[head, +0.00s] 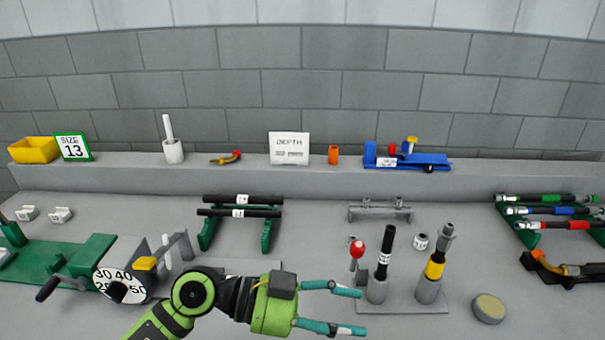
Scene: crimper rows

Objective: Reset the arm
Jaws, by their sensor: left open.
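My left arm (193,292) is green and black and comes in from the bottom left of the head view. My left gripper (347,311) points right, with its two teal fingers spread apart and nothing between them. It is above the front part of the grey bench, just left of a grey stand (400,306). My right gripper does not show.
The stand holds a black rod (386,247) and a yellow-banded rod (434,267). A green crimper with a dial (118,285) is at left. Black bars (240,212) lie on a green rack behind the gripper. Banded hoses (550,211) lie on a rack at right.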

